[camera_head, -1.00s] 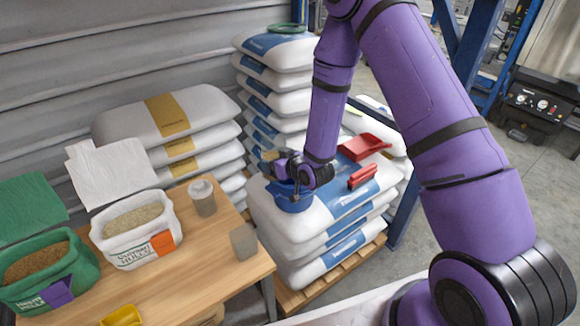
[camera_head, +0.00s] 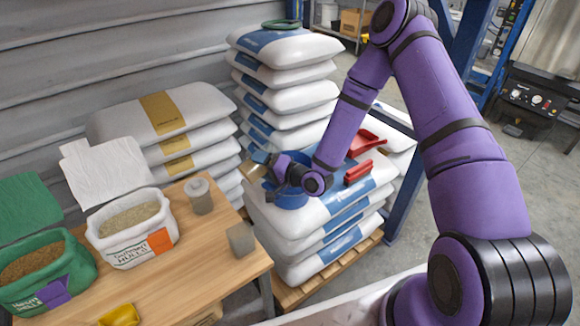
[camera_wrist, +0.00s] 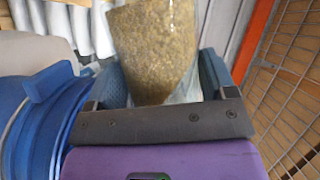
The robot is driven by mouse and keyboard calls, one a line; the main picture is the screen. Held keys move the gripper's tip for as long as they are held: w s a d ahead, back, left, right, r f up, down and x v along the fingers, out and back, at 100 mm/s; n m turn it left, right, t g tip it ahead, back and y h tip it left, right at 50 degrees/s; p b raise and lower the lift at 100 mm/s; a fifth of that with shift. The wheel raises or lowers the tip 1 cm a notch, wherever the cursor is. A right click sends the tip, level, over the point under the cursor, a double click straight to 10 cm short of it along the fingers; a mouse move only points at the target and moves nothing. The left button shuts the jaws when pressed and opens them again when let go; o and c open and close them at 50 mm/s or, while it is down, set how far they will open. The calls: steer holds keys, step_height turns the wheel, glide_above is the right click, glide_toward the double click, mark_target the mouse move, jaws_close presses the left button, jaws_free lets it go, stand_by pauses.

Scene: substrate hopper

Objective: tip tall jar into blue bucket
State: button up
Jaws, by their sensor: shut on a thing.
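My gripper (camera_head: 272,166) is shut on the tall jar (camera_wrist: 155,45), a clear vessel with brown-tan granular contents. The jar also shows in the head view (camera_head: 256,166), small and tilted, at the bucket's upper left. In the wrist view a finger presses on each side of it. I cannot tell which way its mouth faces or whether anything is pouring. The blue bucket (camera_head: 291,199) stands on the front sack stack, partly hidden by my gripper and wrist. Its side also shows at the left of the wrist view (camera_wrist: 38,125).
A red scoop (camera_head: 366,143) and a red-handled tool (camera_head: 358,172) lie on the same sacks. A taller sack stack (camera_head: 285,95) stands behind. The wooden table (camera_head: 185,260) at left carries two open grain bags and two grey cups (camera_head: 240,239).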

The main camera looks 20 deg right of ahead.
steer(key=shift+w+d+f+m+t+y, duration=0.1)
steer(key=shift+d+f+m+t+y, duration=0.2)
steer(key=shift+f+m, duration=0.5)
steer(key=shift+w+d+r+m, duration=0.1)
steer(key=shift+r+m, duration=0.15)
steer(key=shift+m, duration=0.45)
steer(key=shift+w+d+r+m+t+y, duration=0.15)
steer(key=shift+m+t+y, duration=0.1)
steer(key=shift+m, duration=0.25)
steer(key=shift+s+d+m+t+y, duration=0.15)
steer(key=shift+m+t, duration=0.1)
steer(key=shift+m, duration=0.25)
steer(key=shift+w+d+r+m+t, duration=0.2)
steer(key=shift+r+m, duration=0.15)
steer(key=shift+m, duration=0.3)
steer(key=shift+w+d+r+m+t, duration=0.1)
steer(key=shift+d+r+m+t, duration=0.15)
steer(key=shift+m, duration=0.4)
